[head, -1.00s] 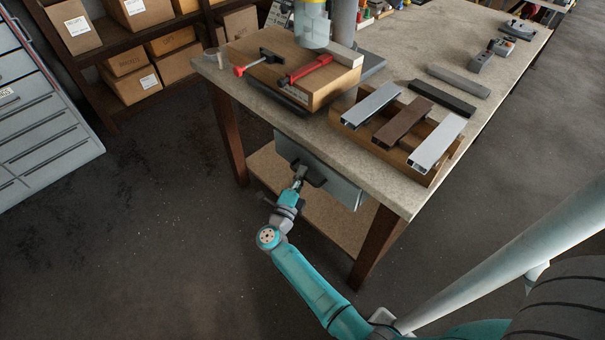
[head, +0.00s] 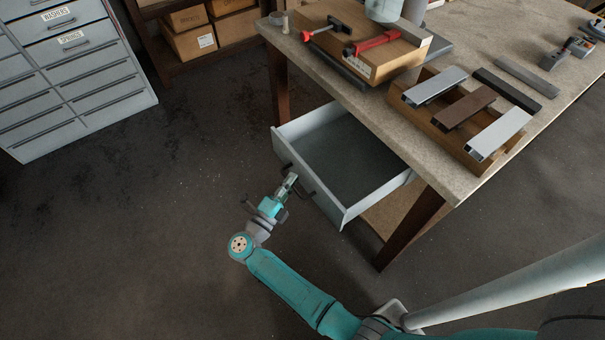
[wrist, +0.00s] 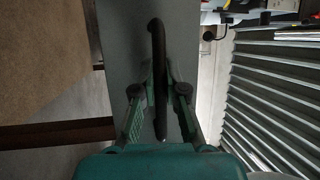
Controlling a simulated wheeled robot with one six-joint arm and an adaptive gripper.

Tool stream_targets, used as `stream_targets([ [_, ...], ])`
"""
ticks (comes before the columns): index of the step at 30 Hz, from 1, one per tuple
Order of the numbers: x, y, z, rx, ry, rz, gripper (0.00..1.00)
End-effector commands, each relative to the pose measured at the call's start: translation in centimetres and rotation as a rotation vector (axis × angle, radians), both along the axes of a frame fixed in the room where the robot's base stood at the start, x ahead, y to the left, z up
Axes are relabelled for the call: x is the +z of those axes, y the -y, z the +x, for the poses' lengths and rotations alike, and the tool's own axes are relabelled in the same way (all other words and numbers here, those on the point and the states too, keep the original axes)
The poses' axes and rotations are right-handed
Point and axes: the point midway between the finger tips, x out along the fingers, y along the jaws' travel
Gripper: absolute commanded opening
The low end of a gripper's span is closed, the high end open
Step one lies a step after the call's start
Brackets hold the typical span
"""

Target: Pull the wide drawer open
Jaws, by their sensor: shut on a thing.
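The wide drawer (head: 342,213) is a pale grey drawer under the workbench, in the head view. It stands well out from the bench, and its inside looks empty. A dark bar handle (head: 309,191) is on its front, and the handle also shows in the wrist view (wrist: 157,45), running down between the fingers. My gripper (head: 290,183) is at the drawer front and is shut on the handle; it also shows in the wrist view (wrist: 160,95). Part of the handle is hidden behind the fingers.
The workbench (head: 440,185) carries a wooden block (head: 390,62) with red-handled clamps and a wooden tray (head: 440,125) with several metal profiles. A grey drawer cabinet (head: 75,85) stands at the left. A shelf with boxes (head: 190,42) is behind. The floor left of the drawer is clear.

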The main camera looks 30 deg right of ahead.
Motion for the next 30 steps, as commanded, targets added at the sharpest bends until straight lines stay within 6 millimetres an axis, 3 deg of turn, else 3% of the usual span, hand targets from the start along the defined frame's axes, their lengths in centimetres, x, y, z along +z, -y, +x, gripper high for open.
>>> stream_targets([
  [13, -0.2, -0.6, -0.1, 0.0, -0.003, 0.001, 0.0],
  [15, -0.2, -0.6, -0.1, 0.0, -0.003, 0.001, 0.23],
  [17, -0.1, -0.6, -0.1, 0.0, -0.003, 0.001, 0.37],
  [30, -0.2, -1.5, -0.4, 0.003, -0.001, 0.001, 0.37],
])
